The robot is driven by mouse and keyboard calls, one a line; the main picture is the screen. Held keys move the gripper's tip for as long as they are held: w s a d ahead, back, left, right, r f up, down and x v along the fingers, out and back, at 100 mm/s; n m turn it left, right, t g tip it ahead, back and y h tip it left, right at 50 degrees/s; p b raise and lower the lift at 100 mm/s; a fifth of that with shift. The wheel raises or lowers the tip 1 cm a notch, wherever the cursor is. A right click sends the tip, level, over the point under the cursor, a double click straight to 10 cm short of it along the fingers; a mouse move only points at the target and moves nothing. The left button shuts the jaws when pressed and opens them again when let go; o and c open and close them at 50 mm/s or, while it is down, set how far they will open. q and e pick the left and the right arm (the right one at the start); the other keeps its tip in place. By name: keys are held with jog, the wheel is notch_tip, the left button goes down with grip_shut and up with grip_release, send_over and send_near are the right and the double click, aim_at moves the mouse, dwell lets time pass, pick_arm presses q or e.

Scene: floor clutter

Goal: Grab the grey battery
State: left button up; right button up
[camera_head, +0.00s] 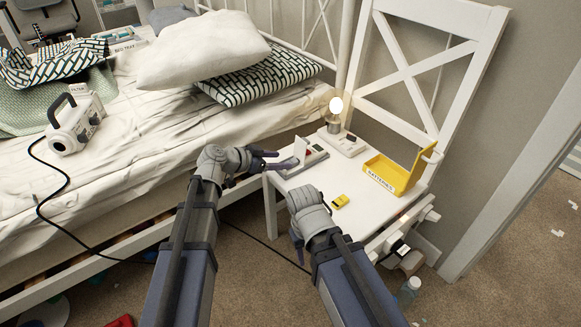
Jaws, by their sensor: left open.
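I cannot clearly make out a grey battery.
A bulb on a white base (345,142) stands at the back of the seat, and a small yellow object (340,201) lies near its middle.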

pick_arm(q)
jog(key=x, duration=0.2)
jog(key=b+x, duration=0.1)
jog(key=shift+d+f, duration=0.25)
jog(key=shift+f, duration=0.15)
jog(key=shift+r, duration=0.1)
jog(key=shift+c, duration=0.3)
grip_shut()
